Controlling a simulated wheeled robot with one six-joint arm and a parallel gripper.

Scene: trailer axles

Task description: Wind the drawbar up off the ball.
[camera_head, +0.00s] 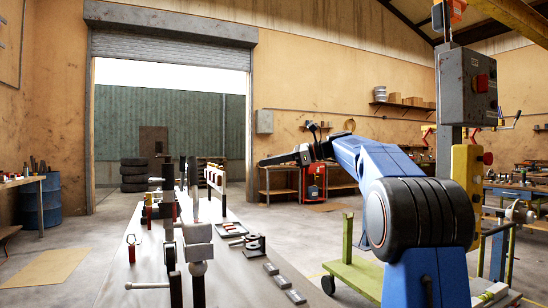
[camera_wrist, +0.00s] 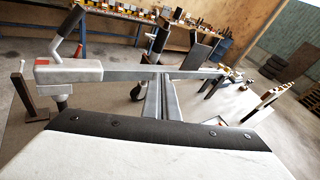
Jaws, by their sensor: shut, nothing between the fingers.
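In the wrist view the drawbar (camera_wrist: 200,74) is a long grey beam lying across the picture. Its pale coupling head (camera_wrist: 68,70), with a raised dark lever (camera_wrist: 68,28), is at the left end. A dark stub shows under the head; whether the ball sits inside it is hidden. A dark upright tube (camera_wrist: 158,42) stands behind the beam, with a small black wheel (camera_wrist: 137,90) near the beam's lower side. My gripper (camera_head: 263,162) is shut and empty in the head view, held out to the left in the air, apart from the bench items.
A long grey bench top (camera_head: 235,275) with posts and small parts fills the lower middle. A green-framed cart (camera_head: 350,270) stands under my arm. Stacked tyres (camera_head: 134,175) stand by the open doorway. The floor at left is mostly clear.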

